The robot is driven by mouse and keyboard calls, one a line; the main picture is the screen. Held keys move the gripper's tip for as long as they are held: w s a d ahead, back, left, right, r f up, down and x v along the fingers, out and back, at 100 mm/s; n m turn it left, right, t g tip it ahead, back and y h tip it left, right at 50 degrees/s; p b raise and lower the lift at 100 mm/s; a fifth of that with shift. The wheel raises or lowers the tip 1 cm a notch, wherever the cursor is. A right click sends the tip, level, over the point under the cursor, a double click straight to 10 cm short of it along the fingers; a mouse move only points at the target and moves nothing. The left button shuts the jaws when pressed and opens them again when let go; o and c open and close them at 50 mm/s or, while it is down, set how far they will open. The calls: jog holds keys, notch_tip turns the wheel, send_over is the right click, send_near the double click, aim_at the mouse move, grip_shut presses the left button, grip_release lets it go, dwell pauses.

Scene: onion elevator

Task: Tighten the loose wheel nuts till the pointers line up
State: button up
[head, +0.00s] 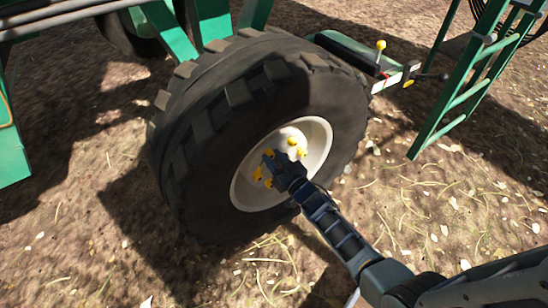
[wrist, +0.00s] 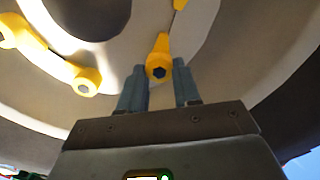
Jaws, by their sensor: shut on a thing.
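A white wheel hub (head: 318,137) sits in the large black tyre and carries several wheel nuts with yellow pointers. In the wrist view, my gripper (wrist: 160,82) has its two fingers on either side of a yellow-capped nut (wrist: 159,68), shut on it. Its pointer points up the picture, towards another yellow tip (wrist: 179,4) at the top edge. At left, one yellow nut (wrist: 86,82) and another yellow nut (wrist: 12,30) have pointers roughly facing each other. In the head view my gripper (head: 270,160) is at the hub and hides part of it.
The tyre (head: 225,120) with thick lugs surrounds the hub. Green machine frame (head: 165,30) stands above it, and a green ladder (head: 462,90) is at right. A yellow-knobbed lever (head: 381,46) stands behind the tyre. Bare ground (head: 420,215) with straw lies in front.

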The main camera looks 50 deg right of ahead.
jog(key=shift+m, duration=0.8)
jog(key=o, duration=1.1)
jog(key=shift+c, duration=0.2)
jog(key=p+v, duration=0.1)
jog(key=v, duration=0.6)
jog(key=shift+s, duration=0.4)
jog(key=shift+a, duration=0.15)
